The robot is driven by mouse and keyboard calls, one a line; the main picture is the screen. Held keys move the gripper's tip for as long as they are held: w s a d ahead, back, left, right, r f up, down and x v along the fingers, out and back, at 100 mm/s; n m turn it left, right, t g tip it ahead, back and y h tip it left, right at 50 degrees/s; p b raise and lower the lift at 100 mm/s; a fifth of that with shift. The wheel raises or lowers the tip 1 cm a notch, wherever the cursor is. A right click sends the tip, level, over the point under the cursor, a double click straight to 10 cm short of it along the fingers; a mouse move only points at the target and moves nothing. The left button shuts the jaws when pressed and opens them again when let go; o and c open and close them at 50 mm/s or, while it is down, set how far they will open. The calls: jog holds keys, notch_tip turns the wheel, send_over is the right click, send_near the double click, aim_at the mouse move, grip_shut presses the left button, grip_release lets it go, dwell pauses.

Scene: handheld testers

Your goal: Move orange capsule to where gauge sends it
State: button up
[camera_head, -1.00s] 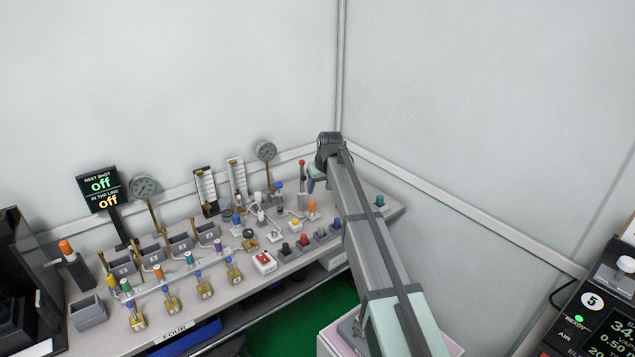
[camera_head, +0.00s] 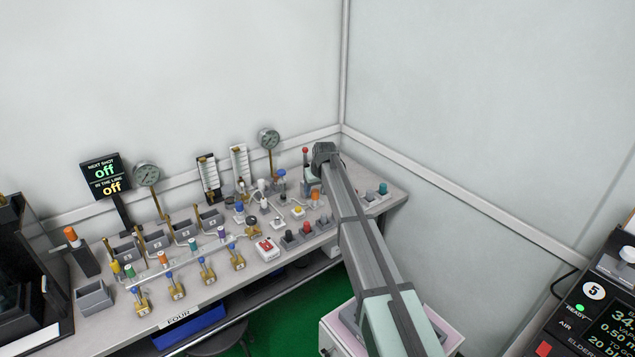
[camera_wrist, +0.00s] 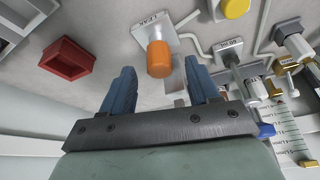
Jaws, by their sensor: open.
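Several orange-topped pieces show, and I cannot tell for sure which is the capsule. In the wrist view an orange cylinder (camera_wrist: 158,58) stands on a pale plate marked LEAK, just beyond the opening of my gripper (camera_wrist: 161,78). My gripper's two blue fingers are apart with nothing held. In the head view an orange piece (camera_head: 315,197) stands left of my arm, another (camera_head: 163,257) on the front rail, and another (camera_head: 71,234) on a dark block at far left. One round gauge (camera_head: 147,175) stands at the back left, another (camera_head: 268,138) nearer the corner; their readings are too small.
A red open tray (camera_wrist: 68,60) lies left of the fingers in the wrist view. Grey numbered bins (camera_head: 158,239), brass-based fittings and tubes crowd the bench. Walls close the back and right.

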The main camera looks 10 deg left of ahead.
jog(key=shift+x, duration=1.1)
grip_shut()
